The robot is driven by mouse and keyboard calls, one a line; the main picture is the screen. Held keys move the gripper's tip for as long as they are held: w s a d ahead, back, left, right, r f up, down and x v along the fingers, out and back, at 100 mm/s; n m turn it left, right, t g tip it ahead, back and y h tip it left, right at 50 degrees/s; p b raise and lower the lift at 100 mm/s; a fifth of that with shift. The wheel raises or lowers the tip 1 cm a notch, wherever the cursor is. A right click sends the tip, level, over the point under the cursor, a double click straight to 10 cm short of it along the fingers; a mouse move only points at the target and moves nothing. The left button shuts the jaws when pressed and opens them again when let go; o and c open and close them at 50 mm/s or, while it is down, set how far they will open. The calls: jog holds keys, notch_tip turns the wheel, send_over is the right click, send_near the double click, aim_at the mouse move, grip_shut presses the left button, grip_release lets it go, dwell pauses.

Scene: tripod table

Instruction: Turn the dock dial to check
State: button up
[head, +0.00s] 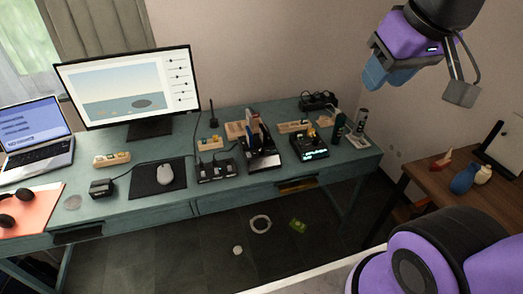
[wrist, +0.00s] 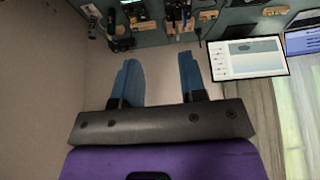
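A black dock-like device (head: 312,152) with a small lit display and a yellow part on top stands on the right half of the teal table (head: 232,195). I take it for the dock. Its dial and setting are too small to make out. In the wrist view, which sees the table upside down, a dark device (wrist: 138,12) at the top edge seems to be the same one. My gripper (head: 378,74) is high at the upper right, well apart from the table. In the wrist view its two blue fingers (wrist: 158,80) are spread with nothing between them.
A black stand (head: 262,158) with upright tools is left of the dock; dark bottles (head: 339,128) are right of it. A monitor (head: 130,88), laptop (head: 36,132) and mouse (head: 165,174) are further left. A brown side table (head: 440,185) with small vases stands at right.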

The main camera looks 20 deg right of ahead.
jog(key=w+a+f+n+g, duration=0.1)
jog(key=w+f+n, duration=0.15)
jog(key=w, duration=1.25)
jog(key=n+g, duration=0.4)
jog(key=n, duration=0.4)
send_over(261, 151)
notch_tip(261, 151, down, 34)
jog(key=f, duration=0.1)
notch_tip(261, 151, down, 11)
jog(key=shift+r, duration=0.1)
